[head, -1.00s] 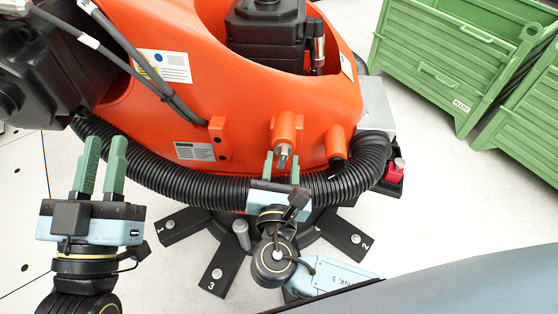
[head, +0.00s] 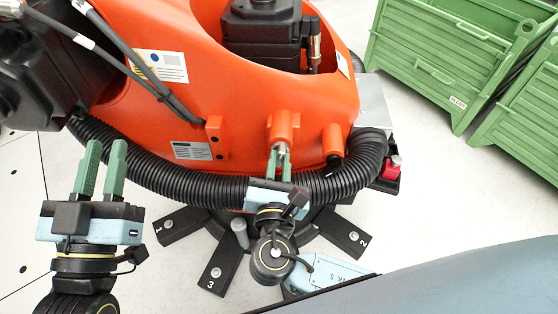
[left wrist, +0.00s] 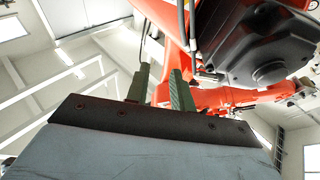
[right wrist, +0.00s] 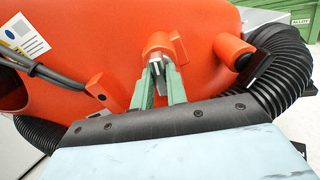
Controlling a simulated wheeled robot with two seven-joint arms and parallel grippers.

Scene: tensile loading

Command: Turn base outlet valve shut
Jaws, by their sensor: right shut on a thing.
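The base outlet valve looks like a small metal stem (right wrist: 157,68) under an orange boss (head: 283,125) on the orange robot base. My right gripper (head: 279,156) reaches up to it from below. In the right wrist view its two green fingers (right wrist: 161,76) are shut on the metal stem, one on each side. The fingertips partly hide the stem. My left gripper (head: 104,150) is open and empty at the left, apart from the orange base; its fingers also show in the left wrist view (left wrist: 158,83).
A black corrugated hose (head: 185,183) curves around the base in front. Black feet (head: 220,272) spread on the floor below. Another orange stub (head: 333,140) stands right of the valve. Green crates (head: 430,65) stand at the upper right. Floor between is clear.

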